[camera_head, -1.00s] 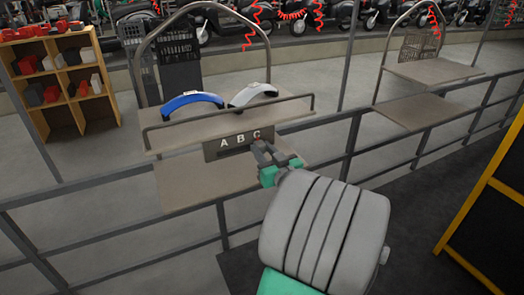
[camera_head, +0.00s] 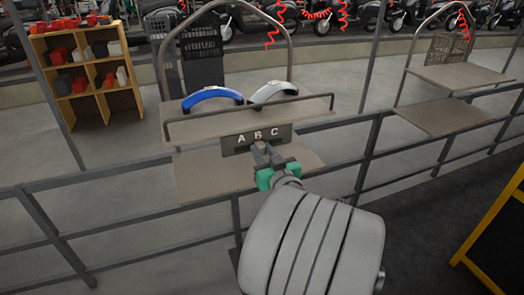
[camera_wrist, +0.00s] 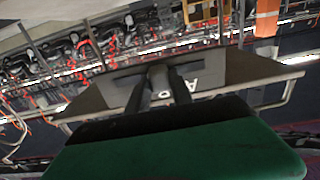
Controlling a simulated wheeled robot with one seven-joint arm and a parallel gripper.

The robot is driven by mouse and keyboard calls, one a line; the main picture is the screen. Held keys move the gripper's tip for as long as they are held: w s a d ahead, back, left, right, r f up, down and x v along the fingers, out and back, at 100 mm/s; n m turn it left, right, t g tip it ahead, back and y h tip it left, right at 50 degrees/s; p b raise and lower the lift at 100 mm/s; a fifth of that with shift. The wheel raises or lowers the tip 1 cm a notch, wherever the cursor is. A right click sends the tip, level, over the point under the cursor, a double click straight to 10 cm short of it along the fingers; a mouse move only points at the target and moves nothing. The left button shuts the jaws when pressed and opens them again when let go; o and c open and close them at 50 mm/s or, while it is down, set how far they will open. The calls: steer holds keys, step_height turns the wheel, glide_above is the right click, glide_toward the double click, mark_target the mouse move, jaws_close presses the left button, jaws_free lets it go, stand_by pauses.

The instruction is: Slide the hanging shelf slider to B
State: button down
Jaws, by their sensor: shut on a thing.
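A dark panel (camera_head: 232,148) lettered A, B, C hangs under the front edge of the upper shelf (camera_head: 215,125). My gripper (camera_head: 260,148) reaches the panel from the front and is shut on the small slider (camera_head: 259,142), of which only a reddish-brown bit shows at the fingertips. The fingertips and slider are right below the letter B. In the wrist view, my two dark fingers (camera_wrist: 160,85) meet the panel (camera_wrist: 115,90), which appears upside down with the A to their right.
A blue curved part (camera_head: 211,95) and a white one (camera_head: 272,91) lie on the upper shelf. A lower shelf (camera_head: 205,182) sits beneath. A grey railing (camera_head: 345,182) runs between me and the rack. A wooden cubby (camera_head: 90,75) stands at the left.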

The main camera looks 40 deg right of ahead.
steer(key=c, duration=1.1)
jaws_free()
steer(key=shift+d, duration=0.1)
steer(key=shift+s, duration=0.1)
steer(key=b+v, duration=0.2)
steer(key=v, duration=0.5)
steer(key=shift+s+a, duration=0.2)
steer(key=shift+s, duration=0.15)
